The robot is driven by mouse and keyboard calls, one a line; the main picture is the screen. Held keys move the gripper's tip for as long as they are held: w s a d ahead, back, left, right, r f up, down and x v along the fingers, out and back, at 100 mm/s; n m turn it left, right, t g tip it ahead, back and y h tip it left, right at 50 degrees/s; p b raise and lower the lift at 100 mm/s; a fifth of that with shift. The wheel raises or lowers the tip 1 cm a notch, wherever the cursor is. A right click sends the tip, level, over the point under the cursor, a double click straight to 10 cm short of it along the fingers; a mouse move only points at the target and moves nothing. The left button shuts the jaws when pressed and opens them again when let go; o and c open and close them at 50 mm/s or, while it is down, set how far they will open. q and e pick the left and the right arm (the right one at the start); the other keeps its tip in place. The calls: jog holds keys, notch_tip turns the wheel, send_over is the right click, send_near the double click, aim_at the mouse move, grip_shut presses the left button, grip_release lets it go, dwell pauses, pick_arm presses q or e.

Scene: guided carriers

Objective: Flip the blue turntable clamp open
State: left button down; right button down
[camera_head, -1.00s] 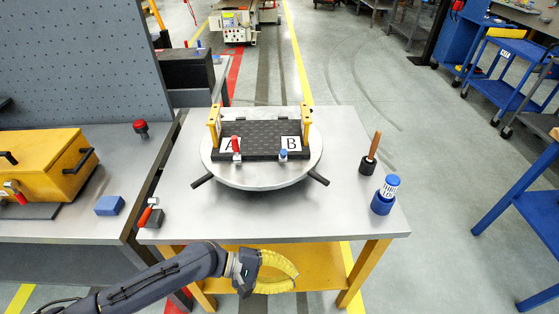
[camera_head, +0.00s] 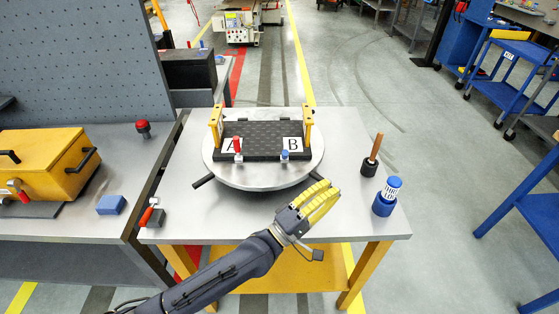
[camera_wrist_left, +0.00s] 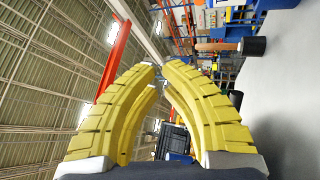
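The blue turntable clamp (camera_head: 285,156) is a small clamp with a blue tip, in front of the B label on the round turntable (camera_head: 240,178). A red-handled clamp (camera_head: 238,147) stands in front of the A label. My left gripper (camera_head: 331,187) has yellow ribbed fingers and is over the table's front part, right of and nearer than the blue clamp, apart from it. In the wrist view its fingers (camera_wrist_left: 160,66) bow around an empty gap with their tips close but apart. The blue clamp is not recognisable there. My right gripper is not in view.
A wooden-handled tool (camera_head: 373,155) and a blue cylinder (camera_head: 385,198) stand on the table's right side. Two yellow posts (camera_head: 307,127) flank the black plate (camera_head: 260,133). A dark turntable handle (camera_head: 203,181) sticks out at front left.

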pick_arm(q)
jog(key=a+f+n+t+y, duration=0.3)
jog(key=a+n+t+y, duration=0.2)
jog(key=a+t+y, duration=0.25)
jog(key=n+t+y, duration=0.1)
jog(key=n+y, duration=0.3)
jog(key=y, duration=0.4)
send_near(285, 156)
jog(key=shift+h, duration=0.25)
jog(key=x, duration=0.2)
jog(key=a+x, duration=0.1)
jog(key=x, duration=0.5)
jog(key=shift+w+a, duration=0.2)
jog(key=shift+a, duration=0.2)
jog(key=shift+a, duration=0.1)
